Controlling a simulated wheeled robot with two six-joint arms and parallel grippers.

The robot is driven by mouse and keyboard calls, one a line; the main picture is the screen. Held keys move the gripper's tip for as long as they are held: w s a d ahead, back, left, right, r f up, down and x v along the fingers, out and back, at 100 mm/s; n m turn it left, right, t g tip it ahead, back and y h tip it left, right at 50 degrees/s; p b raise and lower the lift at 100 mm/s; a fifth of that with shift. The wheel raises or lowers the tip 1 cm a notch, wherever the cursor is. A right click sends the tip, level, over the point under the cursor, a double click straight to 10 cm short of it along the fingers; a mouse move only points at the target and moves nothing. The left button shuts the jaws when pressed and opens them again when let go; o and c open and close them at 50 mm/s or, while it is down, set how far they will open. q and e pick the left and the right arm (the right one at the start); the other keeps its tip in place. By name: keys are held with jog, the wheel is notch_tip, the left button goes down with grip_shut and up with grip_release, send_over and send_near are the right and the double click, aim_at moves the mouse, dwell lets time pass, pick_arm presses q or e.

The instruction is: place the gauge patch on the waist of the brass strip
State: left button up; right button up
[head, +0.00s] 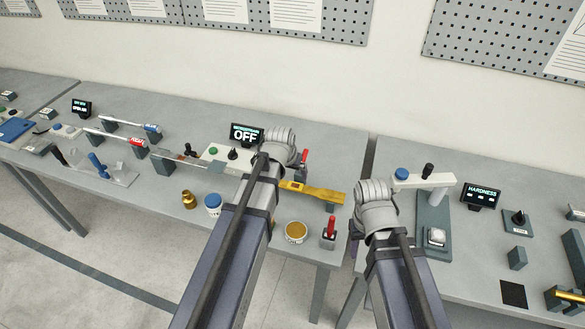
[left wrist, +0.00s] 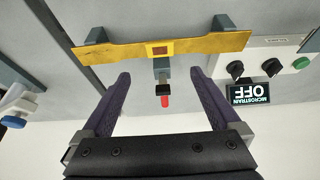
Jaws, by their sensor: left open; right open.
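A red-handled clamp (left wrist: 164,90) stands beside the waist, between my left fingers in the picture. A microstrain display (head: 246,134) reads OFF. A second red-handled piece (head: 329,231) and a round tub (head: 296,231) stand near the front edge. A hardness station (head: 433,225) stands right.

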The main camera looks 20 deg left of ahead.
pick_arm(q)
jog(key=s+d+m+g, duration=0.1)
jog(key=s+d+g, duration=0.1)
jog(key=s+d, duration=0.4)
jog(key=s+d+m+g+y, duration=0.1)
jog(key=s+d, duration=0.6)
jog(key=s, duration=0.7)
jog(key=shift+s+d+m+g+y+p, duration=0.2)
jog(key=shift+m+g+y+p, duration=0.15)
jog(key=shift+m+g, duration=0.5)
pick_arm(e)
jog(key=shift+r, duration=0.85)
